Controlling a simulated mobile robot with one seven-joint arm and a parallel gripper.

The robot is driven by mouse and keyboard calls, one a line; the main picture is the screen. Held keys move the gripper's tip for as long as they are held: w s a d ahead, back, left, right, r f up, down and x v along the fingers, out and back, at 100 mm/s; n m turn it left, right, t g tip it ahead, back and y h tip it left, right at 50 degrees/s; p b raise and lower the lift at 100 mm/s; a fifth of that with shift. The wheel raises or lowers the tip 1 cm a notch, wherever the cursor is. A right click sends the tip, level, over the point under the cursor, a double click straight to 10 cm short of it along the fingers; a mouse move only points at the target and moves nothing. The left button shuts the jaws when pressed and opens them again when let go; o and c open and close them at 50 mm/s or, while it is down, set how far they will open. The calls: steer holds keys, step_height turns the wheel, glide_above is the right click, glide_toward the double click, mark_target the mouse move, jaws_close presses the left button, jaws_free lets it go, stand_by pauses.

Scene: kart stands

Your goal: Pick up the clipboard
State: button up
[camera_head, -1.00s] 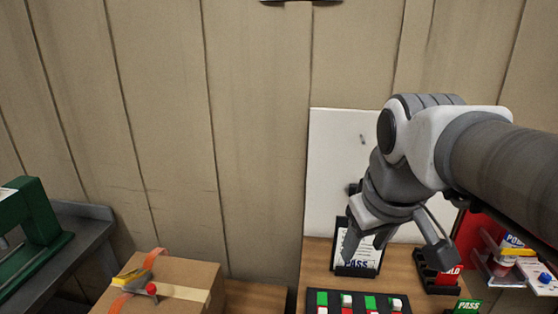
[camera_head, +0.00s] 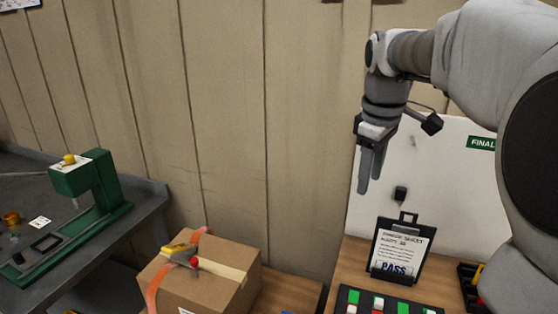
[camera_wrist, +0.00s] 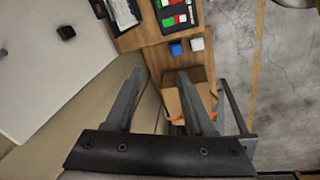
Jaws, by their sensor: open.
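The clipboard (camera_head: 402,248) is black with a white sheet marked PASS. It stands upright, leaning back a little, on the wooden bench in front of the white board.
A cardboard box (camera_head: 208,281) with a yellow and red tool on top stands left of the clipboard. A panel with green, white and red blocks (camera_head: 385,303) lies in front of it. A green press (camera_head: 85,185) stands on the grey bench at left. The white board (camera_head: 365,205) stands behind.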

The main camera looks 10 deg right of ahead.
steer(key=w+d+f+n+g, duration=0.1)
steer(key=w+d+f+n, duration=0.15)
steer(key=w+d, duration=0.5)
steer(key=n, duration=0.2)
glide_toward(408, 223)
steer(key=shift+g+y, duration=0.4)
steer(key=f, duration=0.4)
steer(key=f+b, duration=0.1)
steer(key=f, duration=0.1)
steer(key=shift+w+d, duration=0.3)
steer(key=shift+w+f, duration=0.1)
steer(key=shift+f, duration=2.95)
jaws_close()
steer(key=shift+r, duration=0.1)
